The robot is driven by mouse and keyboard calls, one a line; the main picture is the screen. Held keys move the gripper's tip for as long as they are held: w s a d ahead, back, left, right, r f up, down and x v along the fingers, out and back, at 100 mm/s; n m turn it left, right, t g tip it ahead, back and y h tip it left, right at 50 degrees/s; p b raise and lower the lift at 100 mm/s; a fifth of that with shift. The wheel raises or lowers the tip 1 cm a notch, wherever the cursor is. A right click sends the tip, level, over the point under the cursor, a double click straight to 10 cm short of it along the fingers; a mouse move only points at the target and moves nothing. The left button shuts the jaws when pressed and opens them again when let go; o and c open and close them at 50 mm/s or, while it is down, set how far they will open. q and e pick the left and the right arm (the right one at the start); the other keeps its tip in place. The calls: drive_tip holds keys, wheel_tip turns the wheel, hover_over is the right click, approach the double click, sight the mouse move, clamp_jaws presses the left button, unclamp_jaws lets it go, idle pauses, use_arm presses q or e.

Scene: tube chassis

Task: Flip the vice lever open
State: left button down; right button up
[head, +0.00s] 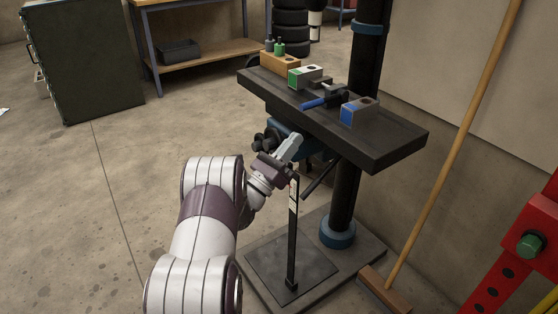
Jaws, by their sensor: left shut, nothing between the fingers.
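My left gripper (294,142) is shut and empty, with its grey fingers just under the front edge of the dark tabletop (395,155). A blue vice-like body (287,124) is fixed below that edge, partly hidden by the tabletop and my gripper. A black rod (319,180), which looks like the lever, slants down and left to the right of my gripper. Whether the fingers touch the vice or the rod is hard to tell. My right gripper is out of view.
Blocks with green (304,76) and blue (360,110) faces and a blue-handled tool (322,102) lie on the tabletop. A thin upright post (293,235) stands close to my gripper. A broom (450,150) leans at the right.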

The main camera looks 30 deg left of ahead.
use_arm(q)
drive_tip(key=r, duration=0.1)
drive_tip(key=w+r, duration=0.1)
drive_tip(key=r, duration=0.1)
drive_tip(key=w+r, duration=0.1)
drive_tip(key=shift+r, duration=0.25)
drive_tip(key=shift+a+r, duration=0.1)
drive_tip(key=shift+s+r+g+p, duration=0.2)
drive_tip(key=shift+r+g+p, duration=0.45)
drive_tip(key=shift+r, duration=0.4)
wheel_tip(320, 180, up, 10)
drive_tip(key=m+g+y+p, duration=0.1)
drive_tip(key=g+p, duration=0.6)
drive_tip(key=p, duration=0.3)
hover_over(302, 109)
drive_tip(key=w+r+g+p, duration=0.1)
drive_tip(key=p, duration=0.4)
drive_tip(key=w+d+r+g+y+p, duration=0.1)
drive_tip(key=g+p, duration=0.1)
drive_tip(key=p, duration=0.2)
drive_tip(key=w+r+g+y+p, duration=0.1)
drive_tip(key=p, duration=0.4)
drive_tip(key=shift+w+d+r+m+p, duration=0.2)
drive_tip(key=shift+d+r+m+p, duration=0.05)
drive_tip(key=shift+d+m+p, duration=0.15)
drive_tip(key=shift+f, duration=0.15)
